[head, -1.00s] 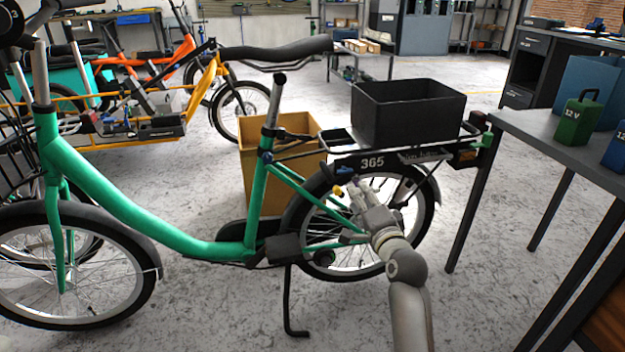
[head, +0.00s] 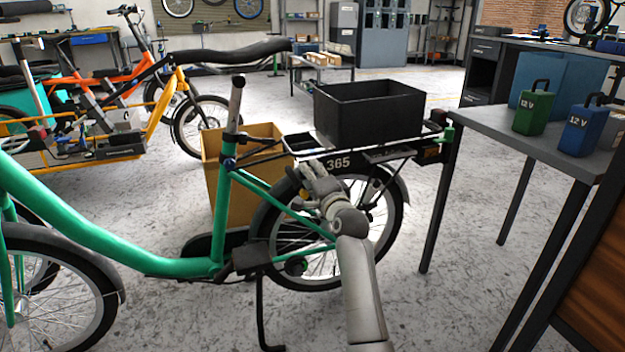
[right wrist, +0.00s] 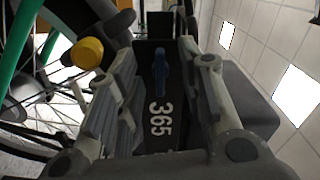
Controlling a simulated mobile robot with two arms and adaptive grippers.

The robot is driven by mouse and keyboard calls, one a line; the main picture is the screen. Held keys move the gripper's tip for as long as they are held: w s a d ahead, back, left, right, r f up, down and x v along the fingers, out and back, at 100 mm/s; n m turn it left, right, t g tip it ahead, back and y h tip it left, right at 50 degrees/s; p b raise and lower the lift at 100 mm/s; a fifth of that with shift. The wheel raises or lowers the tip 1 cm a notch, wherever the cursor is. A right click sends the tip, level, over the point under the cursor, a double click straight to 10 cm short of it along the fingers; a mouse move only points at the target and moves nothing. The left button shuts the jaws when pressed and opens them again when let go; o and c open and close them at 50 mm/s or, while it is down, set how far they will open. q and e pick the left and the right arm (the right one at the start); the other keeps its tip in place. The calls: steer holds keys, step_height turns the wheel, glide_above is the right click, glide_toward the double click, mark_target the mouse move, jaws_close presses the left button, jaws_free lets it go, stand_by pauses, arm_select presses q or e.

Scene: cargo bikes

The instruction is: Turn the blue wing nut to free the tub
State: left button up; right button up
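The blue wing nut (right wrist: 160,68) shows in the right wrist view on the dark plate marked 365 (right wrist: 160,125), seen between my gripper's two fingers. My right gripper (right wrist: 160,85) is open around the line to the nut; I cannot tell whether either finger touches it. In the head view my right gripper (head: 312,178) is at the left part of the 365 plate and hides the nut. The black tub (head: 368,115) sits upright on the rear rack of the green bike (head: 130,250). My left gripper is not in view.
A yellow knob (right wrist: 87,53) is just left of the fingers in the right wrist view. A cardboard box (head: 225,185) stands behind the bike. A grey table (head: 495,127) at the right holds a green battery (head: 532,112) and a blue battery (head: 583,133).

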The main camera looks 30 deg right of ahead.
steer(key=shift+c, duration=0.4)
jaws_close()
